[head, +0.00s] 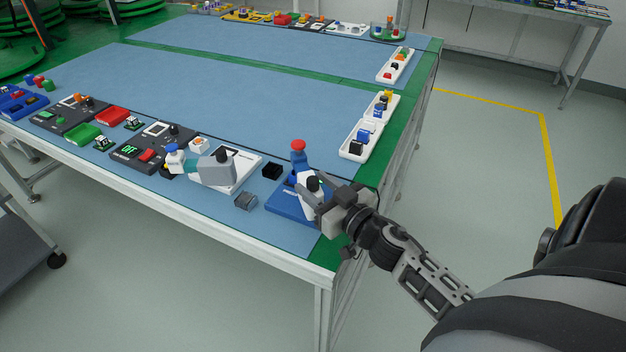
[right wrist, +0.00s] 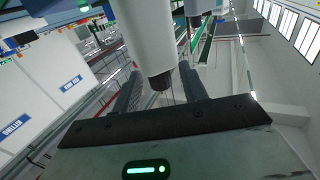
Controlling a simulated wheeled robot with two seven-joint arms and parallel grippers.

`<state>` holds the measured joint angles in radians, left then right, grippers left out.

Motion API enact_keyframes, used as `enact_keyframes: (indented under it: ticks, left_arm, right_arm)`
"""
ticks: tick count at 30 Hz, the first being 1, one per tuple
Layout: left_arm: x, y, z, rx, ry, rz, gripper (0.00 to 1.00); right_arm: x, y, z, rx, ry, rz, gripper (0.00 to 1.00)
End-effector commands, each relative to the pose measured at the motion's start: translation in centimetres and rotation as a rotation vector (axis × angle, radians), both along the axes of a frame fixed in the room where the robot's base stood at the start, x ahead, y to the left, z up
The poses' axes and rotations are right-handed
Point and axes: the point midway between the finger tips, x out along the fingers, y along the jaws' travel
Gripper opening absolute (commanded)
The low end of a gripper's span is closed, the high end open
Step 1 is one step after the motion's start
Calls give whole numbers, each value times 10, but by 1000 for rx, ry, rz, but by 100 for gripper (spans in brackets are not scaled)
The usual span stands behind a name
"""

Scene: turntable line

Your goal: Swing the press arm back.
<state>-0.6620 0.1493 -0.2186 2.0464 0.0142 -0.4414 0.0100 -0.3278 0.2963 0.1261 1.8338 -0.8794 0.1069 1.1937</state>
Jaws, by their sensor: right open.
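A press-like device with a blue base (head: 285,205) stands at the near right corner of the table. It has an upright blue lever with a red knob (head: 298,145) and a white part with a black top (head: 313,184). My right gripper (head: 312,202) is open at this white part, with its fingers close around or beside it; contact cannot be told. In the right wrist view, a white cylinder with a dark tip (right wrist: 148,45) appears between the open fingers (right wrist: 160,92). My left gripper is not in view.
Left of the device are a small black block (head: 272,170), a grey ribbed block (head: 246,201) and a grey device on a white base (head: 248,166). White trays (head: 353,153) line the right edge. The blue mat's middle (head: 230,95) is clear.

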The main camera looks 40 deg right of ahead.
Motion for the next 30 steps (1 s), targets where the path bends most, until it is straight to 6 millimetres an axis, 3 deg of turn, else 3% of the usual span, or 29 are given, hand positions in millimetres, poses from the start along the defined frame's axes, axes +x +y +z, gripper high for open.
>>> enact_keyframes:
  ticks: [4,13,14,18,30]
  left_arm:
    - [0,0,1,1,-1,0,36]
    - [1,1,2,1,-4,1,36]
    - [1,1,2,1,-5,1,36]
    - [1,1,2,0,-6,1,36]
    - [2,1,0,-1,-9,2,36]
  right_arm:
    - [11,0,0,0,0,0,43]
    - [13,1,0,-1,1,-1,43]
    - [13,1,0,-1,1,-1,40]
    - [13,1,0,0,1,0,1]
    - [26,6,0,1,-3,-40,0]
